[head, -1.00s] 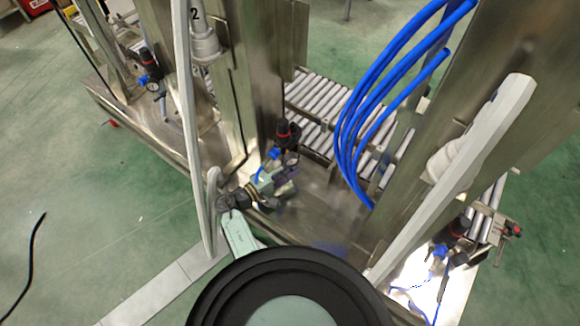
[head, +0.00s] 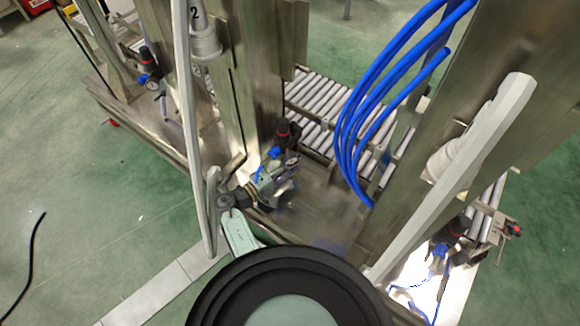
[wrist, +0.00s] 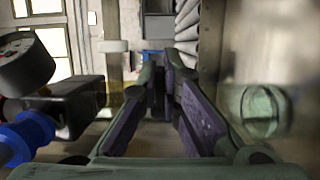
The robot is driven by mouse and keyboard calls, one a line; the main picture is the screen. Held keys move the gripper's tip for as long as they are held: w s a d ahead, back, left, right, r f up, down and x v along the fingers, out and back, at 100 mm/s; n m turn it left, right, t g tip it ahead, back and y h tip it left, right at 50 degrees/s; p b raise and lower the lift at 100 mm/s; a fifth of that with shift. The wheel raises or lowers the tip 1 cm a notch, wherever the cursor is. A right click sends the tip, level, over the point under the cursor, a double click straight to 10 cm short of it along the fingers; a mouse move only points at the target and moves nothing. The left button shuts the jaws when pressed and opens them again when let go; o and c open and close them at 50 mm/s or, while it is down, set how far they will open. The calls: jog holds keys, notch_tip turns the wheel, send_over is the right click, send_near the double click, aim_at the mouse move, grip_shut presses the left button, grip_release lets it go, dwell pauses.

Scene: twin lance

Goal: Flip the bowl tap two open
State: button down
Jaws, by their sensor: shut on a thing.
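My gripper (head: 284,178) is low beside the steel post, close to a red-topped regulator (head: 283,135). In the wrist view its purple-padded fingers (wrist: 168,75) run forward and draw close together at the tips. What lies between the pads is hidden. A small blue patch (wrist: 152,57) shows just behind the fingertips; I cannot tell whether it belongs to a tap. A white bowl-shaped fitting (head: 205,45) hangs on the post below the number 2, well above my gripper. I cannot make out the handle of bowl tap two clearly in either view.
A gauge (wrist: 25,65) and a blue fitting (wrist: 28,135) stand close on the left of my fingers. A steel wall (wrist: 212,45) is close on the right. Blue hoses (head: 365,110) and a roller conveyor (head: 315,100) lie beyond. The green floor (head: 100,220) at left is mostly clear.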

jog(key=shift+w+d+n+t+y, duration=0.15)
jog(key=shift+w+n+t+y, duration=0.05)
jog(key=shift+n+t+y, duration=0.7)
jog(key=shift+w+d+n+t+y, duration=0.15)
jog(key=shift+n+t+y, duration=0.65)
jog(key=shift+t+y, duration=0.2)
jog(key=c, duration=1.8)
grip_release()
jog(key=shift+o, duration=0.2)
jog(key=shift+a, duration=0.1)
